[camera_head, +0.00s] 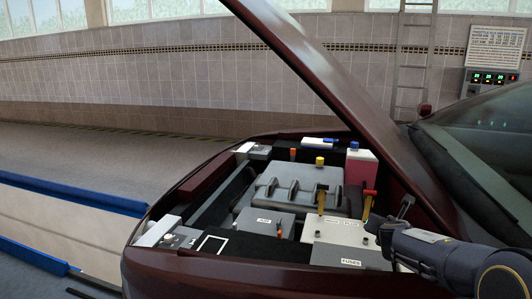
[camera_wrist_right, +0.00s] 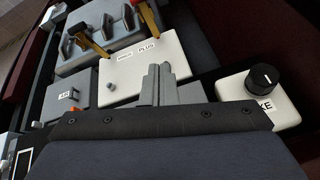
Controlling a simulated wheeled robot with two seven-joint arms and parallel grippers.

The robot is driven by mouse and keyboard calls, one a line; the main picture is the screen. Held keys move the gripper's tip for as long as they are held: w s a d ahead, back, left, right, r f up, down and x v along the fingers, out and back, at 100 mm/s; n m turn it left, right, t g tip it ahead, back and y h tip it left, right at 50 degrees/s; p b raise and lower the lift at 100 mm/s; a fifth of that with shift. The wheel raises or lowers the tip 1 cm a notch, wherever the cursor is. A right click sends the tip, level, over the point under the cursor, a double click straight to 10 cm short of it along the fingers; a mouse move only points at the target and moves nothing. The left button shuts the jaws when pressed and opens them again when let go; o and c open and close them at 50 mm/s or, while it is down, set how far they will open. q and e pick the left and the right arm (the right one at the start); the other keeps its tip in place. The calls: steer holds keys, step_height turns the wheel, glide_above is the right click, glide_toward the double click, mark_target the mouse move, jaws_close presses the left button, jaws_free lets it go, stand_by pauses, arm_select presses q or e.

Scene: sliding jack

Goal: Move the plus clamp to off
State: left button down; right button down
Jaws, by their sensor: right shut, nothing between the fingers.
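The white battery (camera_head: 338,233) sits in the open engine bay, with MINUS and PLUS labels; it also shows in the right wrist view (camera_wrist_right: 130,83). The plus clamp (camera_head: 368,203) has a red handle and a yellow lever, standing upright at the battery's back right. In the right wrist view the plus clamp (camera_wrist_right: 149,18) is at the top, partly cut off. The minus clamp (camera_head: 321,201) is yellow with a dark handle, also upright; it shows in the wrist view (camera_wrist_right: 90,44). My right gripper (camera_wrist_right: 158,70) is shut and empty over the battery's near right edge, apart from both clamps. My left gripper is out of view.
The raised dark-red hood (camera_head: 325,65) slopes above the bay. A grey engine cover (camera_head: 285,185) lies behind the battery. A white reservoir with a black cap (camera_wrist_right: 262,78) stands right of my gripper. A pink bottle with a blue cap (camera_head: 360,168) stands at the back.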

steer(key=s+d+m+g, duration=0.1)
steer(key=s+m, duration=0.4)
steer(key=s, duration=0.1)
steer(key=s+d+m+g, duration=0.1)
steer(key=s+m, duration=0.5)
steer(key=s, duration=0.1)
steer(key=s+d+m+g, duration=0.1)
steer(key=s+m, duration=0.4)
steer(key=s, duration=0.1)
steer(key=shift+s+d+g+y, duration=0.15)
steer(key=shift+d+g+y, duration=0.1)
steer(key=shift+g+y, duration=0.05)
steer(key=s+a+f+m+g+y, duration=0.1)
steer(key=s+a+f+m+y, duration=0.25)
steer(key=s+a+m, duration=0.6)
steer(key=s+a+f+m+g+y, duration=0.2)
steer(key=s+a+m+y, duration=0.3)
steer(key=s, duration=0.8)
step_height(320, 180, up, 9)
steer(key=a+h+p, duration=0.1)
steer(key=p, duration=0.7)
steer(key=shift+s+a+f, duration=0.15)
steer(key=shift+s+a, duration=0.1)
steer(key=shift+s, duration=0.1)
steer(key=shift+m, duration=0.25)
